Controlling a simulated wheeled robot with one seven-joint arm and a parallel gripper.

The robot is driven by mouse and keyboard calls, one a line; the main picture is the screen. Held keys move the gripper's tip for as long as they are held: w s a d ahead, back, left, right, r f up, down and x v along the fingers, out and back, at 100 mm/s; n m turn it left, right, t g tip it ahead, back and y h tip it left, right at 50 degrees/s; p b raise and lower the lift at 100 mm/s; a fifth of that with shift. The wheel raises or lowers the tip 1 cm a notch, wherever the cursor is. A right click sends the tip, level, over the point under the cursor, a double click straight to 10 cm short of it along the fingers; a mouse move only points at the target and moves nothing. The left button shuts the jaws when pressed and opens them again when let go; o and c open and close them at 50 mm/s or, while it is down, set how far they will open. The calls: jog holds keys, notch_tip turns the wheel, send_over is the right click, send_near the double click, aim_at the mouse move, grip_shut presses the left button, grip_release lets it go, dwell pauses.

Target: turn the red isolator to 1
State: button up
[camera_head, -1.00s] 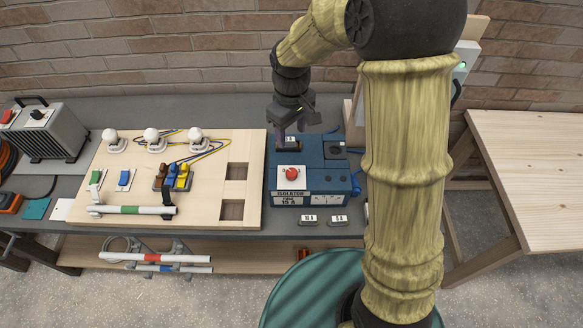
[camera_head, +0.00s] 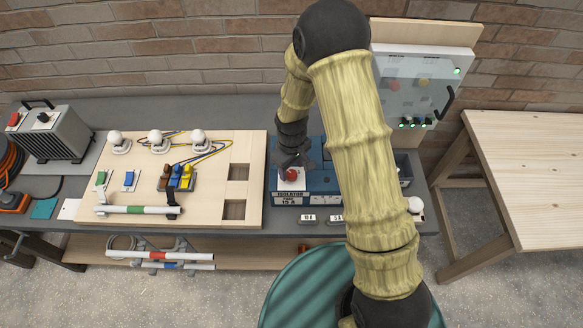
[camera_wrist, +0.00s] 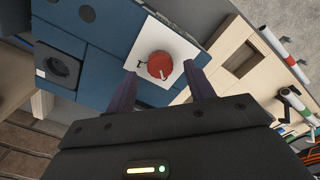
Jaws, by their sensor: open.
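The red isolator (camera_head: 291,175) is a round red knob on a white square plate on the front part of a blue box (camera_head: 318,180). A label reading ISOLATOR sits just below it. In the wrist view the red knob (camera_wrist: 160,65) shows whole on its white plate (camera_wrist: 150,91), with a small dark mark beside it. My gripper (camera_head: 291,166) is right above the knob in the head view. In the wrist view my gripper (camera_wrist: 161,85) is open, its two dark fingers on either side of the plate. I cannot tell whether they touch it.
A wooden board (camera_head: 220,150) with lamps, switches and wires lies left of the blue box. A panel with a clear cover (camera_head: 418,85) stands behind at the right. Small labelled blocks (camera_head: 307,218) lie in front of the box. A wooden table (camera_head: 535,180) stands at the right.

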aim_at(292, 175)
jog(key=shift+f, duration=1.05)
jog(key=c, duration=1)
jog(key=shift+o, duration=0.2)
